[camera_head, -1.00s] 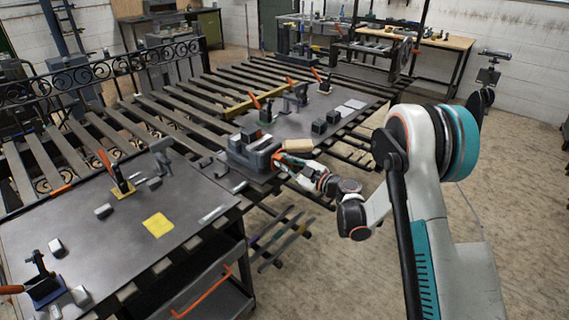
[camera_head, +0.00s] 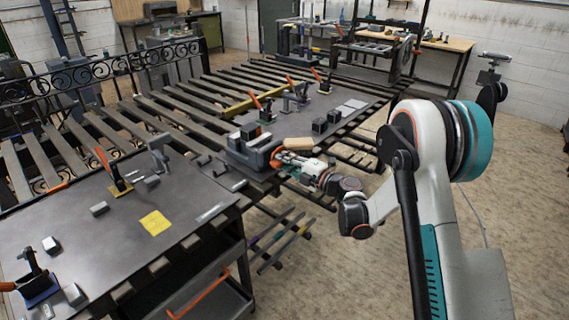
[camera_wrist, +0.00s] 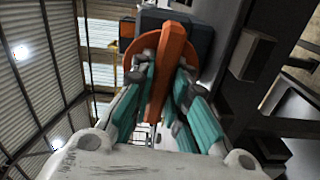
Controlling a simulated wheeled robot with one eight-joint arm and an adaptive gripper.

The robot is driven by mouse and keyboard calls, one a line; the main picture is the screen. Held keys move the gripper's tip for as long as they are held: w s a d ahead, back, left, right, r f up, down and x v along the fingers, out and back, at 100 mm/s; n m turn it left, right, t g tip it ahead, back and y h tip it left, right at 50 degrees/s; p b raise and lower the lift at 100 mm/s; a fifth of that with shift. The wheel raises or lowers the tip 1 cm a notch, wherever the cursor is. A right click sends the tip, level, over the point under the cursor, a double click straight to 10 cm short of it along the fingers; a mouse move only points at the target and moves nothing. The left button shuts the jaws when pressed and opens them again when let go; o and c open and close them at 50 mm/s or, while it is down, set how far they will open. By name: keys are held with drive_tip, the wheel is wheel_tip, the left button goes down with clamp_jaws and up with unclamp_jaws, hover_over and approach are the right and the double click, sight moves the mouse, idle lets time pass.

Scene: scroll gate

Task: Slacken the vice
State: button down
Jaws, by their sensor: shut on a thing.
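The vice (camera_head: 250,150) is a dark grey block at the front edge of the far metal table. Its orange handle (camera_head: 275,156) faces my arm. In the wrist view, the orange handle (camera_wrist: 168,62) is a bar with a round orange disc behind it, in front of the dark vice body (camera_wrist: 190,28). My gripper (camera_wrist: 162,78) has its teal fingers on both sides of the bar and is shut on it. In the head view, my gripper (camera_head: 285,158) is at the vice's handle side, and its fingertips are too small to make out.
A tan block (camera_head: 298,143) lies close beside the vice, above my gripper. Dark blocks (camera_head: 320,126) and clamps with orange levers stand on the tables. A yellow square (camera_head: 155,222) lies on the near table. Open floor (camera_head: 350,270) lies below my arm.

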drive_tip(key=n+b, duration=0.1)
drive_tip(key=n, duration=0.5)
drive_tip(key=shift+f+n, duration=0.15)
drive_tip(key=shift+n, duration=0.15)
drive_tip(key=n+b, duration=0.1)
drive_tip(key=n, duration=0.9)
drive_tip(key=shift+w+d+n, duration=0.1)
drive_tip(key=shift+n, duration=0.3)
drive_tip(key=n, duration=0.4)
drive_tip(key=shift+n, duration=0.4)
drive_tip(key=shift+w, duration=0.1)
drive_tip(key=c, duration=1.6)
unclamp_jaws()
drive_tip(key=shift+o, duration=0.2)
